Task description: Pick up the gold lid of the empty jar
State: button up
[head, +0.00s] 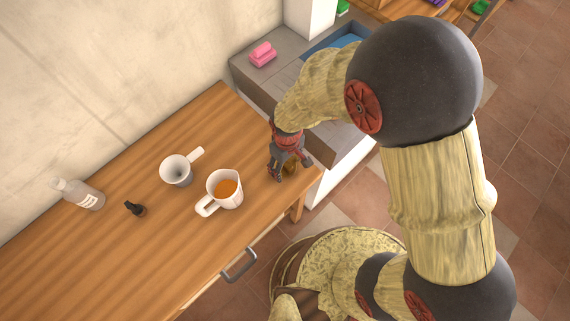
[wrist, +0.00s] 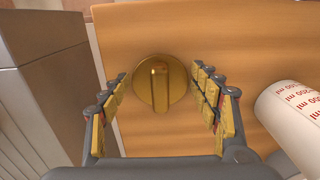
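The gold lid (wrist: 159,84) is round with a raised bar grip across its middle. In the wrist view it lies on the wooden table, between and slightly beyond my fingertips. My gripper (wrist: 160,78) is open, with one finger on each side of the lid and a gap visible on both sides. In the head view my gripper (head: 287,170) points down at the table's right end, and its fingers partly hide the lid (head: 291,169).
A small black dropper cap (head: 135,209) is farther left. A grey counter with pink sponge (head: 263,54) adjoins the table's far end. The table's front left is clear.

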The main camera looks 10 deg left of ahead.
jog(key=c, duration=0.5)
jog(key=shift+c, duration=0.2)
jog(key=shift+r, duration=0.1)
